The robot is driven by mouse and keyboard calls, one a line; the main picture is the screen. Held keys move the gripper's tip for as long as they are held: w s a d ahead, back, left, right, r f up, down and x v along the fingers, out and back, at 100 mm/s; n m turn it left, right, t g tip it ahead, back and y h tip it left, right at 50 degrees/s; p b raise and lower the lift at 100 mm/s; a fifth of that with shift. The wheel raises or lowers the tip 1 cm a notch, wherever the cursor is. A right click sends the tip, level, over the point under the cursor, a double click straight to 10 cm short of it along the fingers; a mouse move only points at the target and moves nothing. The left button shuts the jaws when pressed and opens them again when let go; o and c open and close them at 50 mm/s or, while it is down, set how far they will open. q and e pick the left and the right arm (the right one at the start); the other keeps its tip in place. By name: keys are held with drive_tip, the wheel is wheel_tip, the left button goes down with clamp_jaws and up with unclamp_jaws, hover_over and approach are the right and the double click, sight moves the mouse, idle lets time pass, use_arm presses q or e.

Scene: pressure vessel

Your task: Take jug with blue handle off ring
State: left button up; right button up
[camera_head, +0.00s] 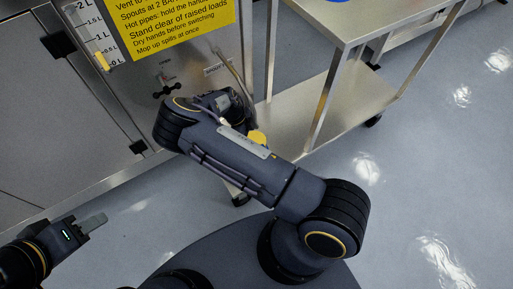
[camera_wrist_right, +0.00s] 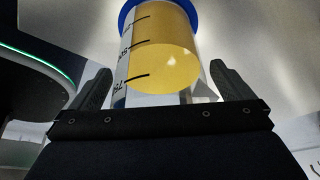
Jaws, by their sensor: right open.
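A clear graduated jug (camera_wrist_right: 160,55) with yellow liquid and a blue rim fills the middle of the right wrist view. It stands between the two spread fingers of my right gripper (camera_wrist_right: 162,82), with gaps on both sides. Its handle and the ring cannot be made out. In the head view a small yellow patch (camera_head: 257,137) shows behind my right arm; it may be the jug's contents. My right gripper is hidden there by its own arm. My left gripper (camera_head: 92,222) is at the lower left, away from the jug; its finger spacing cannot be judged.
The steel vessel cabinet (camera_head: 60,120) with a yellow sign (camera_head: 180,25) and a level gauge (camera_head: 95,35) stands at the left. A steel cart (camera_head: 335,95) with a lower shelf stands at the right, with a blue thing (camera_head: 325,1) on top. The floor at right is clear.

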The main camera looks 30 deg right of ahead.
drive_tip(key=c, duration=1.2)
drive_tip(key=shift+d, duration=0.1)
